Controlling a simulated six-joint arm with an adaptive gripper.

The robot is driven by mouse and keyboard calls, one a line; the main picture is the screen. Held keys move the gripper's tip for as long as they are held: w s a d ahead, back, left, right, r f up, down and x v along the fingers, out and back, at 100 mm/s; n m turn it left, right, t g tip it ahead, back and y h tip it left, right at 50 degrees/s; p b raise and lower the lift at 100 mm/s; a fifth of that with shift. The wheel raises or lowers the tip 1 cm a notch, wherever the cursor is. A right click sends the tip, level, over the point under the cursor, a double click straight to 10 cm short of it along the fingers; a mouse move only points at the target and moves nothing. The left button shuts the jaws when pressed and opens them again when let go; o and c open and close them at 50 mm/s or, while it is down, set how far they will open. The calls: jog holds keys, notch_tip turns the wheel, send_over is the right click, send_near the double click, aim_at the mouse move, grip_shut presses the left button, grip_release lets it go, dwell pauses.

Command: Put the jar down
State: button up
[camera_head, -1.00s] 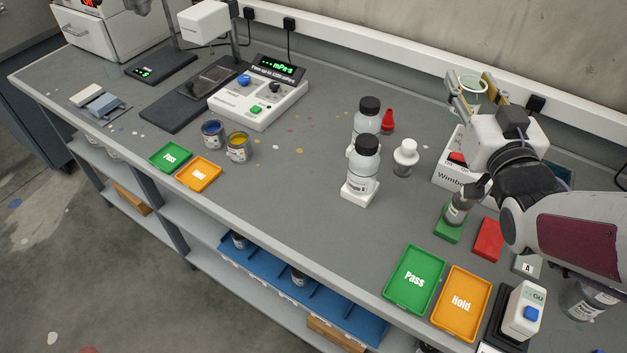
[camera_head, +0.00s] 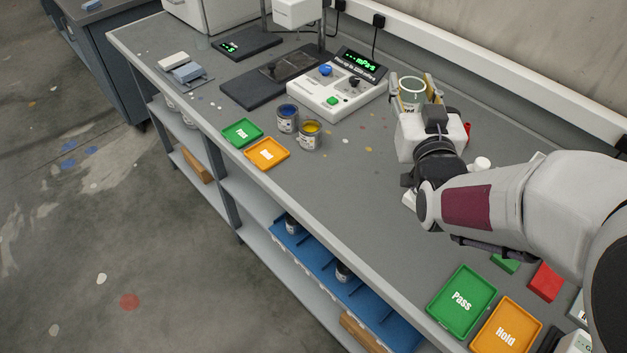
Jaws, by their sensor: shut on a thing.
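The jar (camera_head: 411,101), clear with a pale greenish rim, is held upright between the fingers of my gripper (camera_head: 412,90). My gripper is shut on it, with a finger on each side. The jar is over the back part of the bench, just right of the viscometer-like instrument with the green display (camera_head: 345,85). The lower part of the jar is hidden by the white gripper body, so I cannot tell whether it touches the bench.
A blue paint can (camera_head: 287,120) and a yellow one (camera_head: 311,136) stand left of my gripper. Green (camera_head: 242,133) and orange (camera_head: 266,153) trays lie near the front edge. A white-topped bottle (camera_head: 482,163) and red item (camera_head: 467,132) show behind my arm. The middle front of the bench is clear.

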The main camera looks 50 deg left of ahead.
jog(key=s+a+f+m+t+h, duration=0.1)
jog(key=s+a+f, duration=0.5)
jog(key=s+a, duration=0.3)
jog(key=s+a+f, duration=0.5)
jog(key=s+a, duration=0.3)
jog(key=a, duration=0.3)
jog(key=w+d+m+t+h, duration=0.4)
jog(key=d+m+h, duration=0.1)
jog(key=d+h, duration=0.2)
jog(key=shift+f+m+h, duration=0.3)
jog(key=shift+h, duration=0.1)
jog(key=shift+w+f, duration=0.1)
jog(key=shift+f, duration=2.4)
jog(key=shift+f, duration=2.3)
